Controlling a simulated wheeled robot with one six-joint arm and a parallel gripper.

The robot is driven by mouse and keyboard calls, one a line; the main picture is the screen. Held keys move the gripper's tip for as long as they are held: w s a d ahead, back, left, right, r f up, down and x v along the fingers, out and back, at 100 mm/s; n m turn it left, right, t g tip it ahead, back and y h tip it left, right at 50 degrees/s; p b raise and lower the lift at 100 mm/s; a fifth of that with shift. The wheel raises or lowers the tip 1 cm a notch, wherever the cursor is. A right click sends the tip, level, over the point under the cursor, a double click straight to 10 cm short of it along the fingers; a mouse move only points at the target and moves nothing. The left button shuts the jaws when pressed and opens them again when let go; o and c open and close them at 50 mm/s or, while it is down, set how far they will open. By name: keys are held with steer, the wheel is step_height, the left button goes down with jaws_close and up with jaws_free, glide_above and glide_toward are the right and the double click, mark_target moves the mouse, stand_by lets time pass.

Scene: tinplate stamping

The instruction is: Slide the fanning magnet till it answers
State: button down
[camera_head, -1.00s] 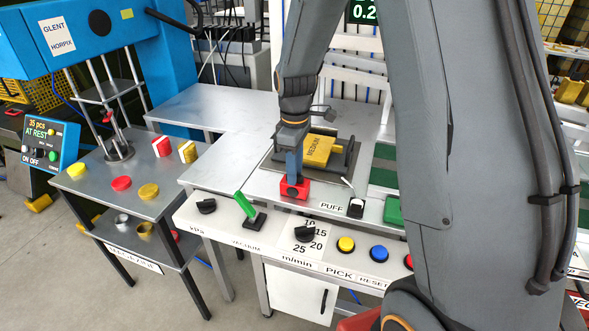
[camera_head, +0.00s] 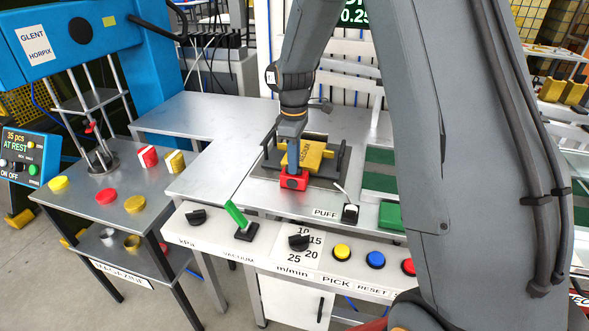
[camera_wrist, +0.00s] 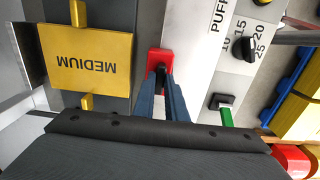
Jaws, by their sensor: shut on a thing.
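The red block (camera_head: 288,181), which I take for the fanning magnet, sits on the machine's grey bed, just in front of the yellow MEDIUM stack (camera_head: 318,157). My gripper (camera_head: 292,172) reaches down from above and is shut on the red block. In the wrist view the blue fingers (camera_wrist: 163,84) meet on the red block (camera_wrist: 160,55), beside the right edge of the yellow MEDIUM piece (camera_wrist: 95,70). A narrow gap seems to lie between them there. The contact face of the block is partly hidden by the fingers.
A green display (camera_head: 355,14) is partly cut off. A bare metal tabletop (camera_head: 215,125) lies to the left.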

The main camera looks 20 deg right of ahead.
steer(key=shift+w, duration=0.2)
steer(key=c, duration=1.8)
jaws_free()
steer(key=shift+r, duration=0.1)
steer(key=shift+r+b, duration=1.05)
steer(key=shift+r, duration=2.8)
